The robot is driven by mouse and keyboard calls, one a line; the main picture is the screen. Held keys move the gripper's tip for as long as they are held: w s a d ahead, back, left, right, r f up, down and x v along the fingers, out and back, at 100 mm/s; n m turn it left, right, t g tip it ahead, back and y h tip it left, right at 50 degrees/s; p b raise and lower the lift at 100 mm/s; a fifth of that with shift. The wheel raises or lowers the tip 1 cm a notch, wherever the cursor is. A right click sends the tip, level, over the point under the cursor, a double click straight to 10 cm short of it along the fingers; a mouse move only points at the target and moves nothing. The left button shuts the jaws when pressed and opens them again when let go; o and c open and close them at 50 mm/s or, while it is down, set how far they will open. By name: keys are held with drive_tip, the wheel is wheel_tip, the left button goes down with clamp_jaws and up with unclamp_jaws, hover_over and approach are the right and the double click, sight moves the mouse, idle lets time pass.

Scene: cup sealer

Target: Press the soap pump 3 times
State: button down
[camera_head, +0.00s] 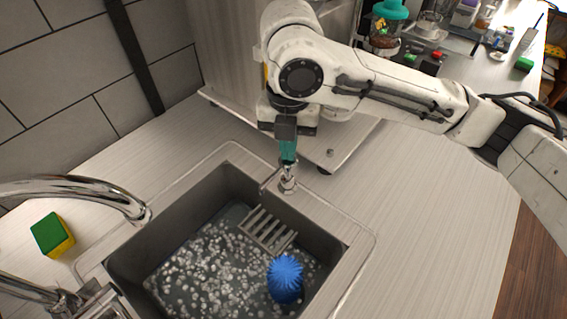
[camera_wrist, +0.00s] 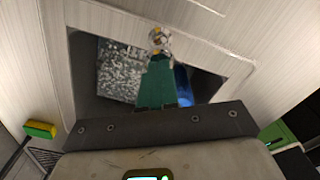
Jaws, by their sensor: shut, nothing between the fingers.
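The soap pump (camera_head: 288,184) is a small metal dispenser set in the counter at the sink's back rim. Its round metal part also shows in the wrist view (camera_wrist: 159,40), just beyond my fingertips. My gripper (camera_head: 288,160) points down with its green fingers shut and empty. The fingertips are directly over the pump head, touching or very close to it; I cannot tell which. In the wrist view my shut green fingers (camera_wrist: 156,66) cover part of the sink behind them.
The sink (camera_head: 190,225) holds foamy water, a slotted rack (camera_head: 268,230) and a blue spiky ball (camera_head: 285,279). A chrome faucet (camera_head: 85,187) arches in from the left. A green and yellow sponge (camera_head: 52,235) lies on the left counter. The counter right of the sink (camera_head: 430,200) is clear.

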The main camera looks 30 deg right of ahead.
drive_tip(key=shift+f+b, duration=0.8)
drive_tip(key=shift+f, duration=0.55)
drive_tip(key=shift+r, duration=0.1)
drive_tip(key=shift+r+p, duration=1.55)
drive_tip(key=shift+r, duration=0.1)
drive_tip(key=shift+r, duration=0.1)
wheel_tip(320, 180, up, 6)
drive_tip(key=p, duration=0.5)
